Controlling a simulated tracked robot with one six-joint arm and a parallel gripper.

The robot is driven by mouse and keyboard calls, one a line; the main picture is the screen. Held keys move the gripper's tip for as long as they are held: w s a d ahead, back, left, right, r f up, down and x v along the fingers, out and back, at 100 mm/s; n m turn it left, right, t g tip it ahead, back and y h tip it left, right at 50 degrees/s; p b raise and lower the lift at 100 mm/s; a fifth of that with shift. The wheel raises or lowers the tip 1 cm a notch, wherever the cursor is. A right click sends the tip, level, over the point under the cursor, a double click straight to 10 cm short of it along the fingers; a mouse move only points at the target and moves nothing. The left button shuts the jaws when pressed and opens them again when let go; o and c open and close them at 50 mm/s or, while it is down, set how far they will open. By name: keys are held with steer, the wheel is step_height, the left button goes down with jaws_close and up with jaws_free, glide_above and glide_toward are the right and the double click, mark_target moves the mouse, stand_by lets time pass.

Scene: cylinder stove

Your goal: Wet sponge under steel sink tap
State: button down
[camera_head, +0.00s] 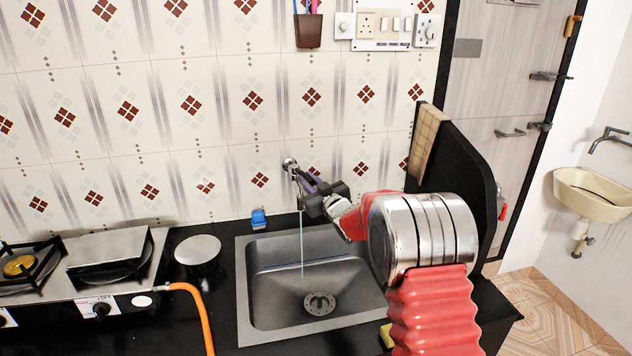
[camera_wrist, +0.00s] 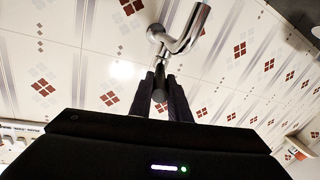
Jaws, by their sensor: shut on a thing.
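The steel tap (camera_head: 291,168) sticks out of the tiled wall above the steel sink (camera_head: 262,318). A thin stream of water (camera_head: 302,245) falls from it into the basin near the drain. My gripper (camera_head: 304,184) is at the tap, shut on its lever. In the wrist view, the dark fingers (camera_wrist: 160,90) close around the lever (camera_wrist: 159,95) below the shiny tap body (camera_wrist: 182,40). A yellow block (camera_head: 386,335), possibly the sponge, lies at the sink's right edge, partly hidden by my red arm. A small blue object (camera_head: 258,219) stands behind the sink.
A gas stove (camera_head: 125,285) with an orange hose (camera_head: 203,310) is left of the sink. A round metal lid (camera_head: 198,250) lies between them. A black partition (camera_head: 465,165) rises at the right. The basin is otherwise empty.

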steer(key=shift+w+r+y, duration=0.1)
steer(key=shift+r+y, duration=0.1)
steer(key=shift+y, duration=0.1)
steer(key=c, duration=1.7)
jaws_free()
steer(key=shift+d+f, duration=0.1)
steer(key=shift+f, duration=0.05)
steer(key=shift+o, duration=0.2)
steer(key=v, duration=1.4)
